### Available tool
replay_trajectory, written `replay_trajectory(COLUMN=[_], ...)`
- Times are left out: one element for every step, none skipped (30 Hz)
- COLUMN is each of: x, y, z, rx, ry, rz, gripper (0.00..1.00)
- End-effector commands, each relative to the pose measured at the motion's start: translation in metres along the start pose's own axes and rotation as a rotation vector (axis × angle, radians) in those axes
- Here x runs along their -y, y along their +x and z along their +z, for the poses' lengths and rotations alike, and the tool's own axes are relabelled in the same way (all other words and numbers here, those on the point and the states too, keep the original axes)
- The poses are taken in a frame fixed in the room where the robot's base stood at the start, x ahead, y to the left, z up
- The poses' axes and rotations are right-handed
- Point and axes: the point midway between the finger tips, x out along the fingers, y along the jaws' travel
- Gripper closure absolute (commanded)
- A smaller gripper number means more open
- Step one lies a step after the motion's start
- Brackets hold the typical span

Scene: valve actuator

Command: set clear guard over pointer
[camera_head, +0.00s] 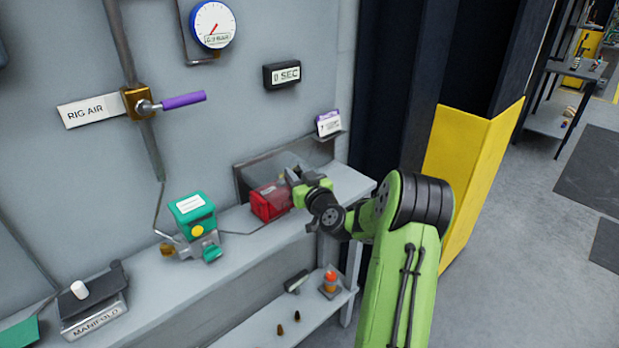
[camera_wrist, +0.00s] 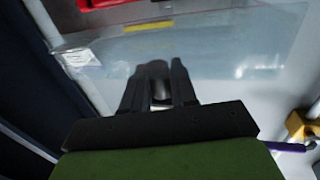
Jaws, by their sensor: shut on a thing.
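A clear, faintly tinted panel, which looks like the guard, spans the upper part of the wrist view (camera_wrist: 215,60), with a yellow strip and a pale label on it. In the head view I see a greyish see-through sheet (camera_head: 275,167) by the wall. My gripper (camera_head: 292,181) is at the right part of the bench, next to a red box (camera_head: 268,202). In the wrist view its fingers (camera_wrist: 158,80) are close together at the panel's edge, shut on it; the contact is partly hidden. A green actuator box (camera_head: 193,213) with a yellow disc stands further left; I cannot make out a pointer.
The grey bench ledge (camera_head: 160,285) runs along the wall, with a manifold block (camera_head: 93,305) at left. A valve with a purple handle (camera_head: 184,100) juts from the wall above the actuator. A lower shelf (camera_head: 262,333) holds small parts. A small card (camera_head: 328,123) stands at right.

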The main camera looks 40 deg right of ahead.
Motion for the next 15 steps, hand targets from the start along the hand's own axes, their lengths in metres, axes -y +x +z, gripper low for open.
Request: replay_trajectory(x=[0.0045,0.0058,0.0067,0.0069,0.0070,0.0071,0.0073,0.0074,0.0077,0.0079,0.0080,0.0081,0.0081,0.0080,0.0077], y=[-0.0012,-0.0018,-0.0023,-0.0024,-0.0025,-0.0024,-0.0024,-0.0024,-0.0023,-0.0023,-0.0023,-0.0023,-0.0023,-0.0023,-0.0023], z=[0.0004,-0.0001,-0.0006,-0.0008,-0.0010,-0.0011,-0.0011,-0.0011,-0.0011,-0.0010,-0.0010,-0.0009,-0.0009,-0.0009,-0.0009], rx=[-0.003,-0.004,-0.003,-0.002,-0.002,-0.001,-0.001,0.000,0.000,0.000,0.000,0.000,0.000,0.000,0.000], ry=[0.000,0.000,0.001,0.001,0.001,0.002,0.002,0.002,0.002,0.002,0.003,0.003,0.003,0.003,0.003], rz=[0.000,0.000,0.001,0.001,0.001,0.000,0.000,-0.001,-0.002,-0.002,-0.003,-0.003,-0.003,-0.003,-0.002], gripper=[1.00,1.00,1.00,1.00,1.00,1.00,1.00,1.00,1.00,1.00,1.00,0.67,0.62,0.57,0.54])
